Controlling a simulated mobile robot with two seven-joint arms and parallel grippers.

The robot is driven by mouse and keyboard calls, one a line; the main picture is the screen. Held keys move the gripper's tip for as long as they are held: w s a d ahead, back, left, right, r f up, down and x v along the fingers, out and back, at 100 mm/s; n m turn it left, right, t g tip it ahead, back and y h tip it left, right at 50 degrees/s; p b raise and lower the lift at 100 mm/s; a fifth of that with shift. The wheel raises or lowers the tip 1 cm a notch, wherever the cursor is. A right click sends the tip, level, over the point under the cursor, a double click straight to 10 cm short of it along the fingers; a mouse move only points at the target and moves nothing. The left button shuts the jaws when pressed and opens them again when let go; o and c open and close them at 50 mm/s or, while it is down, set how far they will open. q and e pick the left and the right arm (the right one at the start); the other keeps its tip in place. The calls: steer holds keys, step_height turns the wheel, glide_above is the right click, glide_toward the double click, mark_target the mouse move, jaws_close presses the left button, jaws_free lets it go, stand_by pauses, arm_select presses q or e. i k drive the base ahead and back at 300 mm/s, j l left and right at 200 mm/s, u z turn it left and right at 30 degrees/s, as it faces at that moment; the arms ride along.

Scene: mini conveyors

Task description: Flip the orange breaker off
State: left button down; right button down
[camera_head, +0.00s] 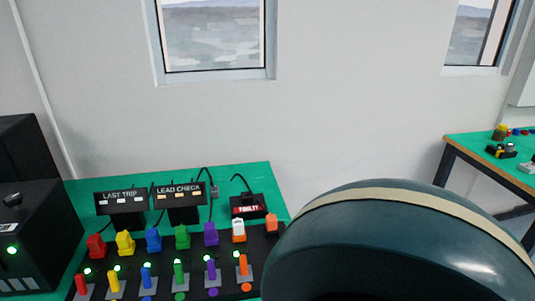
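The orange breaker lever (243,266) stands upright in a row of coloured levers on the black panel on the green table, at the lower middle of the head view. A small green light (236,254) glows beside its top, and an orange round spot (246,287) lies below it. An orange plug-like block with a pale face (238,231) stands behind it. Neither gripper shows. The area right of the panel is hidden by a large dark rounded shape close to the camera.
Red, yellow, blue, green and purple levers stand left of the orange one, with purple (211,271) nearest. Signs reading LAST TRIP (121,197) and LEAD CHECK (179,190) stand behind. A FAULTY box (246,208) sits behind right. A black machine (30,235) is at left.

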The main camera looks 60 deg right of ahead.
mark_target(242, 259)
steer(key=k+l, duration=0.65)
steer(key=l, duration=0.15)
